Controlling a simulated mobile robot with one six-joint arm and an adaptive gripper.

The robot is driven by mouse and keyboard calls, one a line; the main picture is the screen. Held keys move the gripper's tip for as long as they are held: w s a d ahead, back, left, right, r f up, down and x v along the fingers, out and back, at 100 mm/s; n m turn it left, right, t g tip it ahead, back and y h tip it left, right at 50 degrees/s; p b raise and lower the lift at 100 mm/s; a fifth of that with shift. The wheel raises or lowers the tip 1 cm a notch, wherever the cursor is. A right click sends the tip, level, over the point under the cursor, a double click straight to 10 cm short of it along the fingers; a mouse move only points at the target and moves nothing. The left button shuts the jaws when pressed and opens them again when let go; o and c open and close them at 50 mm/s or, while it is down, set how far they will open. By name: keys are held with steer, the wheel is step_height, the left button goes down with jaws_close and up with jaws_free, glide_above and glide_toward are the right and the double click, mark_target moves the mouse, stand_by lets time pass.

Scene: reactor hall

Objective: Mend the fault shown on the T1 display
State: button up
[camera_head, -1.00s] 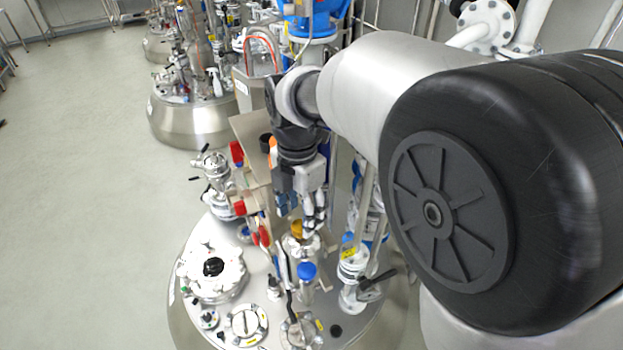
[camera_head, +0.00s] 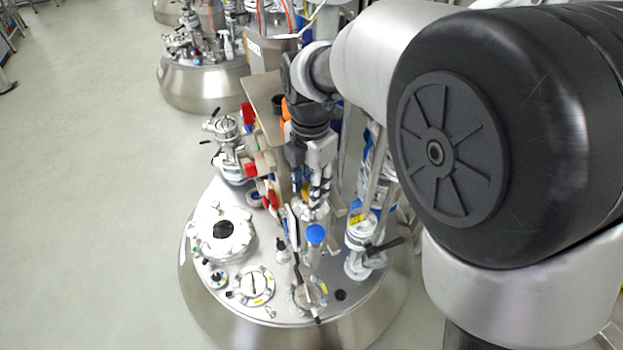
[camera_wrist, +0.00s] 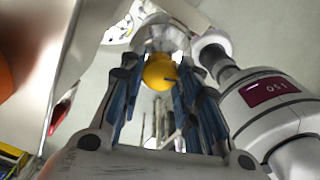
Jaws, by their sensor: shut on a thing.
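My gripper (camera_head: 318,190) points down over the lid of the nearest steel vessel (camera_head: 262,225). In the wrist view my gripper (camera_wrist: 165,105) has its blue-padded fingers on both sides of a round yellow cap (camera_wrist: 159,72), and is shut on it. The cap sits in front of a metal fitting; in the head view the fingers hide it. A blue-capped fitting (camera_head: 315,234) stands just in front of my gripper on the lid. The T1 display cannot be made out in either view.
Red-handled valves (camera_head: 250,168) stand close left of my gripper. A white valve with a black lever (camera_head: 372,250) stands to its right. Open floor (camera_head: 85,180) lies left.

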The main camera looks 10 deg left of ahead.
steer(key=c, duration=0.4)
steer(key=shift+o, duration=0.2)
steer(key=shift+m, duration=0.3)
steer(key=m+p, duration=0.1)
steer(key=m, duration=0.3)
steer(key=m+p, duration=0.1)
steer(key=m, duration=1)
steer(key=shift+p, duration=0.4)
steer(key=m, duration=0.6)
